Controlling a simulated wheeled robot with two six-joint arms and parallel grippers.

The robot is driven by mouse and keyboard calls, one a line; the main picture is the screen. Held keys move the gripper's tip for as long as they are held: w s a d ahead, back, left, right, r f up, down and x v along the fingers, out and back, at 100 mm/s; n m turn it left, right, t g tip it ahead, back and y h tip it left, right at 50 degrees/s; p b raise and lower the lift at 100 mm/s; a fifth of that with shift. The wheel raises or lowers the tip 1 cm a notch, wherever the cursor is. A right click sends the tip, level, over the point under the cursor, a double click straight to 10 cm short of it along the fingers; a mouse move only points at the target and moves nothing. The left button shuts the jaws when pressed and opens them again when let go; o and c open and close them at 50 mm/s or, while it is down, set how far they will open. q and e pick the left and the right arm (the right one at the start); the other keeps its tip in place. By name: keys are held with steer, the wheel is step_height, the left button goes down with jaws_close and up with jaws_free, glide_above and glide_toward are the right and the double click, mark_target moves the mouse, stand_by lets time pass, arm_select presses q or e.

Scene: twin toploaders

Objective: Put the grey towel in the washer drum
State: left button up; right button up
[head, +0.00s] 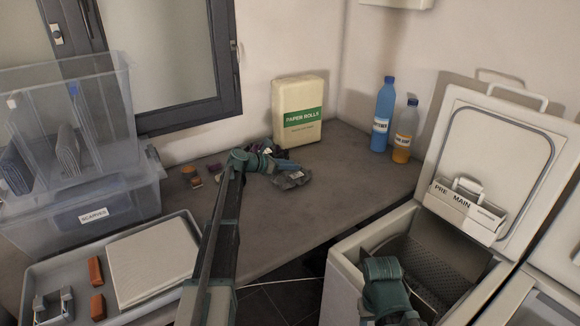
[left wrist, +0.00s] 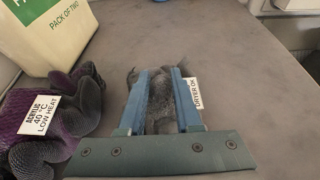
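The grey towel (head: 292,180) lies bunched on the counter, left of the open washer. In the left wrist view the towel (left wrist: 160,104) fills the gap between the blue fingers of my left gripper (left wrist: 160,75), with a "DRYER OK" tag outside the right finger. My left gripper (head: 276,172) is down at the towel in the head view; whether it is clamped is unclear. The washer (head: 345,285) has its lid (head: 505,150) raised, showing the perforated drum (head: 425,262). My right arm is in front of the washer opening; its fingers do not show.
A purple and dark garment (left wrist: 45,125) tagged acrylic lies close left of the towel. Behind stand a paper rolls pack (head: 300,110), a blue bottle (head: 384,112) and an orange bottle (head: 405,135). A second machine (head: 545,300) is at right. The counter's middle is clear.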

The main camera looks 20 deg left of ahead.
arm_select(q)
steer(key=o, duration=0.3)
arm_select(e)
steer(key=shift+r, duration=0.1)
